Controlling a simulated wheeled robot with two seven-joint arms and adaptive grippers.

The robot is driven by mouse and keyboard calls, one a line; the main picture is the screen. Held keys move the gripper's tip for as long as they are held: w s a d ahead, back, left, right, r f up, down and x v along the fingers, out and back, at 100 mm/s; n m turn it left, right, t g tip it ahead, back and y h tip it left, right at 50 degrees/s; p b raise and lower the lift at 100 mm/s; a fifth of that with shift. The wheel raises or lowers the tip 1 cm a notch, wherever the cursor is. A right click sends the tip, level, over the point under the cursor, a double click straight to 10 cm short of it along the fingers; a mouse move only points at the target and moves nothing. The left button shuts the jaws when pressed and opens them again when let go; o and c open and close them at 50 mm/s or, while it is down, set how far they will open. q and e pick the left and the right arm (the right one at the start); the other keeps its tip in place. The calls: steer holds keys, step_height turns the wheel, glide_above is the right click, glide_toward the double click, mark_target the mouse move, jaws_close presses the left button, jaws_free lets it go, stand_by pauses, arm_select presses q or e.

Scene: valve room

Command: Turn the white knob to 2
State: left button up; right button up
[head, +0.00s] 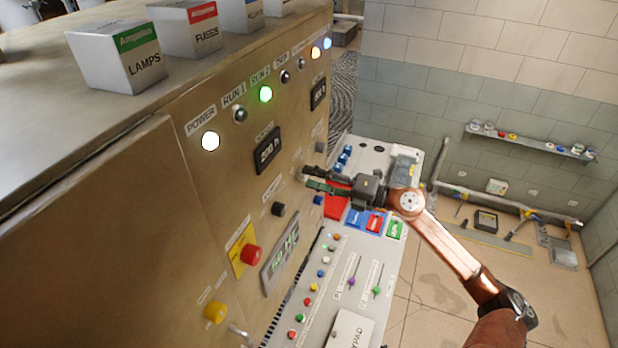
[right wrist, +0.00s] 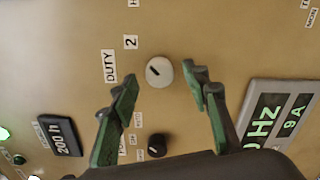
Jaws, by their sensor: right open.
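The white knob (right wrist: 159,72) is on the tan panel in the right wrist view, with a short dark pointer line on its face. Beside it are the label "DUTY" (right wrist: 110,66) and the label "2" (right wrist: 130,42). My right gripper (right wrist: 160,95) is open, with green-padded fingers on either side of and just below the knob in the picture, not closed on it. In the head view my right gripper (head: 308,177) reaches the panel face from the right, and the knob is hidden or too small to make out there. My left gripper is not in view.
A black knob (right wrist: 157,145) sits below the white one in the wrist view. The green Hz display (right wrist: 268,122) and an hour meter (right wrist: 60,136) flank it. In the head view, a red button (head: 251,254) and a sloped console (head: 330,270) with sliders lie near the arm.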

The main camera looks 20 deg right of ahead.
steer(key=v, duration=1)
steer(key=shift+s, duration=0.3)
steer(key=shift+d, duration=0.1)
